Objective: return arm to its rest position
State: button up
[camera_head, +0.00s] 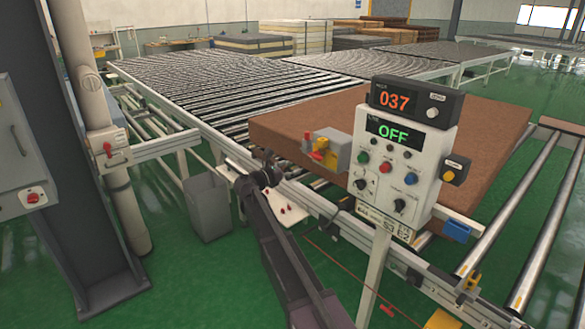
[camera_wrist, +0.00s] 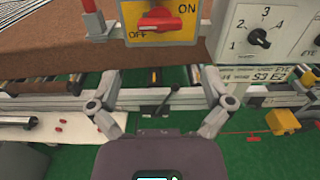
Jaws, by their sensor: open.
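My gripper (camera_head: 266,170) is at the end of my dark arm, in front of the roller conveyor and left of the control panel. In the wrist view my gripper (camera_wrist: 160,92) has its two grey fingers spread wide with nothing between them. A yellow switch box (camera_wrist: 190,30) with a red rotary handle (camera_wrist: 160,20) and ON and OFF marks lies just beyond the fingers, apart from them. In the head view the red handle (camera_head: 318,150) is to the right of my gripper. A large brown mattress (camera_head: 290,125) lies on the conveyor behind it.
The control panel (camera_head: 400,160) on a post shows 037 and OFF, close right of my arm. A grey bin (camera_head: 207,205) stands to the left. A white shelf (camera_head: 295,215) with small red pieces is beside my arm. Green floor (camera_head: 200,290) is open at front left.

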jog(key=shift+d, duration=0.1)
jog(key=s+d+f+m+g+y, duration=0.35)
jog(key=s+d+f+m, duration=0.3)
jog(key=s, duration=0.35)
jog(key=s+d+f+m+g+y, duration=0.2)
jog(key=s+d+f+m+g, duration=0.2)
jog(key=s+d+f+m, duration=0.4)
jog(key=s+a+f+m+g+y, duration=0.1)
jog(key=s+m+y, duration=0.3)
jog(key=s, duration=0.6)
jog(key=s+a+f+m+g+y, duration=0.2)
jog(key=s+m+y, duration=0.3)
jog(key=s, duration=0.5)
jog(key=shift+s+a+f+m, duration=0.25)
jog(key=shift+a+f+m, duration=0.25)
jog(key=shift+m, duration=0.45)
jog(key=shift+f, duration=0.1)
jog(key=c, duration=0.6)
jog(key=shift+d, duration=0.15)
